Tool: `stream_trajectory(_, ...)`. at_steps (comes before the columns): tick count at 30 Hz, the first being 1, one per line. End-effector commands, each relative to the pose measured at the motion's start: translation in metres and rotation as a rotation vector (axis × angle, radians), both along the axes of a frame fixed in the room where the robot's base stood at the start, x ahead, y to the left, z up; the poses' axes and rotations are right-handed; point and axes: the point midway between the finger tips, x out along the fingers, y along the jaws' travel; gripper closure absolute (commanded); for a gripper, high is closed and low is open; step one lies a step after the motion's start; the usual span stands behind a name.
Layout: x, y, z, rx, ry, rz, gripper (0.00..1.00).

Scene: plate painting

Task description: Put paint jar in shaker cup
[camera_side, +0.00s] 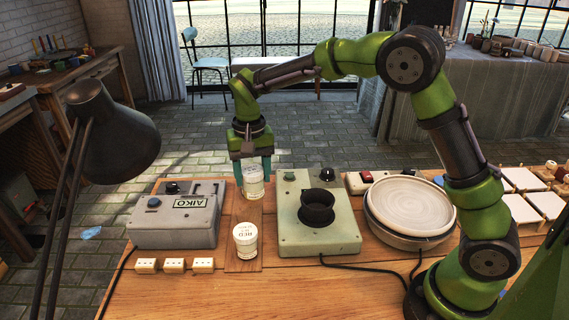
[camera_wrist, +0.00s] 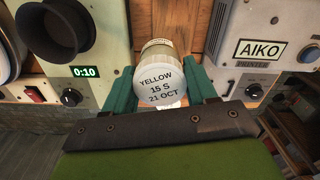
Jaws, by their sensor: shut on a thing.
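My gripper (camera_side: 254,177) points down and its teal fingers are shut on a white paint jar (camera_side: 253,186) at the far part of the wooden board. The wrist view shows this jar (camera_wrist: 160,82) between the fingers, its lid reading "YELLOW 15 S 21 OCT". I cannot tell whether its base touches the board. The black shaker cup (camera_side: 317,205) stands on the pale green machine, right of the held jar. It also shows at the upper left of the wrist view (camera_wrist: 62,28), and looks empty. A second white jar, marked RED (camera_side: 245,240), stands on the near part of the board.
The grey AIKO printer (camera_side: 175,222) is left of the wooden board (camera_side: 243,266). The shaker machine (camera_side: 335,242) is right of it, its display reading 0:10 (camera_wrist: 85,71). Stacked plates (camera_side: 410,207) sit farther right. A black lamp (camera_side: 110,130) stands at left; small white blocks (camera_side: 174,265) lie in front.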

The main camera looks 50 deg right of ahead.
Motion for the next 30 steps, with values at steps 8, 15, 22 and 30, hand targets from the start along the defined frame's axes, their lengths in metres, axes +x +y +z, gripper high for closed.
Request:
stream_trajectory(8, -0.062, -0.044, 0.025, 0.001, -0.006, 0.480, 0.77)
stream_trajectory(15, -0.098, -0.065, 0.045, 0.001, -0.005, 0.592, 0.77)
stream_trajectory(22, -0.075, -0.051, 0.028, 0.001, 0.003, 0.569, 0.77)
stream_trajectory(30, -0.008, -0.006, 0.001, 0.001, 0.000, 0.114, 0.77)
